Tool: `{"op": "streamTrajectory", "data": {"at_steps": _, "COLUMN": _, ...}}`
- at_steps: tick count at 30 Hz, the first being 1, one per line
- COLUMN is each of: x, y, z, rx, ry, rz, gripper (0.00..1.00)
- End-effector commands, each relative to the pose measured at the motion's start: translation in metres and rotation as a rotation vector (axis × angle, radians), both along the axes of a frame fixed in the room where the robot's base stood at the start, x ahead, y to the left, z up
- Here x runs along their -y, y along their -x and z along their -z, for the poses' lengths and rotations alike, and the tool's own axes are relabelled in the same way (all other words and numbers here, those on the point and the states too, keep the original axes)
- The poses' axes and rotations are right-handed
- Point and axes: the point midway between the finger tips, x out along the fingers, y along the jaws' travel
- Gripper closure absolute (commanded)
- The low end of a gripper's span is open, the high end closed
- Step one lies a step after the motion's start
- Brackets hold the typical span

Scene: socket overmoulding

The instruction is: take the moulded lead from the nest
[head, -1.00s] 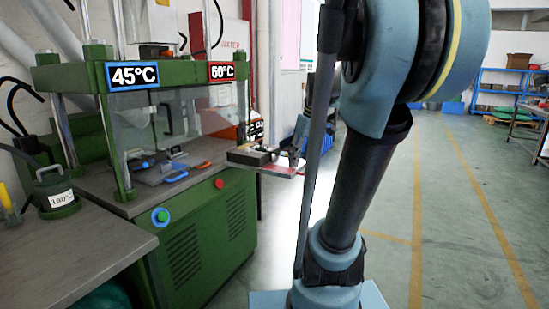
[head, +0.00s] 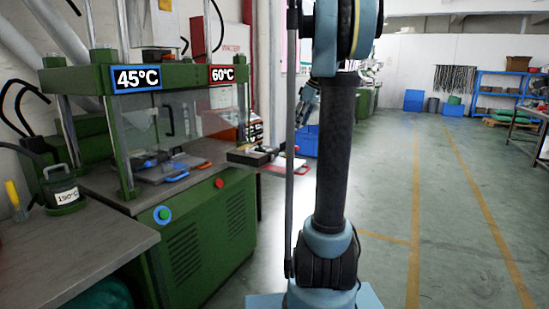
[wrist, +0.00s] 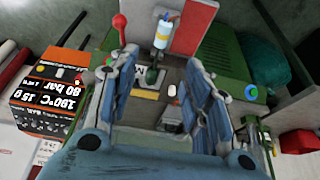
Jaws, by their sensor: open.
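My gripper (wrist: 162,60) is open in the wrist view, one blue-grey finger on each side, with nothing held between them. Beyond the fingers is a small work surface with a yellowish plate (wrist: 147,94) and a dark piece (wrist: 151,76) under a white cylinder (wrist: 162,32) with blue and yellow at its top. I cannot tell for certain which of these is the moulded lead or the nest. In the head view my gripper (head: 308,95) is partly hidden behind my arm, above and right of the press bench.
The green press (head: 185,225) stands at left with a clear guard and temperature signs. An orange-and-black control box (wrist: 48,92) lies at left in the wrist view.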

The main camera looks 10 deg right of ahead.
Motion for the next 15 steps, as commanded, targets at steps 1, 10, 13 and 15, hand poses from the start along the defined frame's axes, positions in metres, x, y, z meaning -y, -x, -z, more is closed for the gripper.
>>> {"op": "streamTrajectory", "data": {"at_steps": 1, "x": -0.003, "y": -0.002, "z": 0.007, "rx": 0.000, "ry": 0.000, "rz": -0.001, "gripper": 0.56}}
{"op": "streamTrajectory", "data": {"at_steps": 10, "x": -0.020, "y": -0.013, "z": 0.056, "rx": 0.000, "ry": 0.000, "rz": -0.001, "gripper": 0.56}}
{"op": "streamTrajectory", "data": {"at_steps": 13, "x": -0.026, "y": -0.017, "z": 0.072, "rx": 0.000, "ry": 0.000, "rz": -0.002, "gripper": 0.56}}
{"op": "streamTrajectory", "data": {"at_steps": 15, "x": -0.029, "y": -0.019, "z": 0.083, "rx": 0.000, "ry": 0.000, "rz": -0.001, "gripper": 0.56}}
